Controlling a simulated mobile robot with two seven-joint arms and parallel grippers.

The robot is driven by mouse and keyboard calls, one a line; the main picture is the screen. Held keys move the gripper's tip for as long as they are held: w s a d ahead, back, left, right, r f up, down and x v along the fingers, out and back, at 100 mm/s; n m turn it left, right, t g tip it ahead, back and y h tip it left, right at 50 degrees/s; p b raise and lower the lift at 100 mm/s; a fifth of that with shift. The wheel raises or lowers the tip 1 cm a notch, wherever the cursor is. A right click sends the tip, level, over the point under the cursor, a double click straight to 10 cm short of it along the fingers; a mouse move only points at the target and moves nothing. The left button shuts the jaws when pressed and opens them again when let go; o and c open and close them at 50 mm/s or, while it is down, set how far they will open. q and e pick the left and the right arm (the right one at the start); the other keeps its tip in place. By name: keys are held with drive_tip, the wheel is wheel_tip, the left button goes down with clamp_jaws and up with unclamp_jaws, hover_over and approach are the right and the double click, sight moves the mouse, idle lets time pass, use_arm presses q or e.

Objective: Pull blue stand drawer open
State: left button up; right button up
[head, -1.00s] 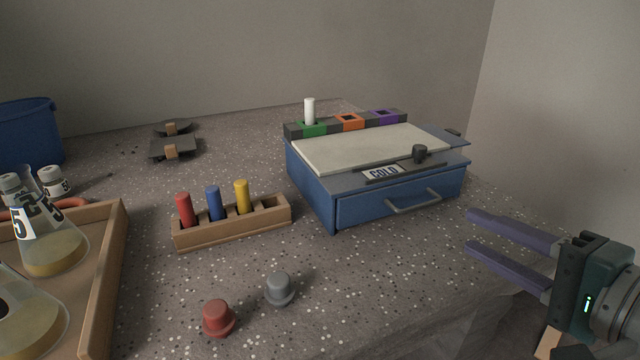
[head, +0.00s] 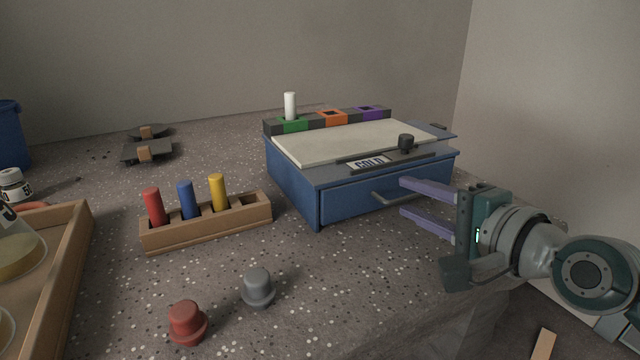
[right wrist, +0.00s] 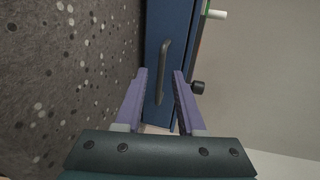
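In the right wrist view the handle (right wrist: 162,72) lies ahead of and between the open fingertips (right wrist: 160,72), and nothing is gripped. My left gripper is not in view.
A wooden rack (head: 207,227) with red, blue and yellow pegs stands left of the stand. A grey knob (head: 258,288) and a red knob (head: 187,322) are in front. A wooden tray (head: 75,262) is at left. The bench before the drawer is clear.

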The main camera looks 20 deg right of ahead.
clamp_jaws()
idle(1.4)
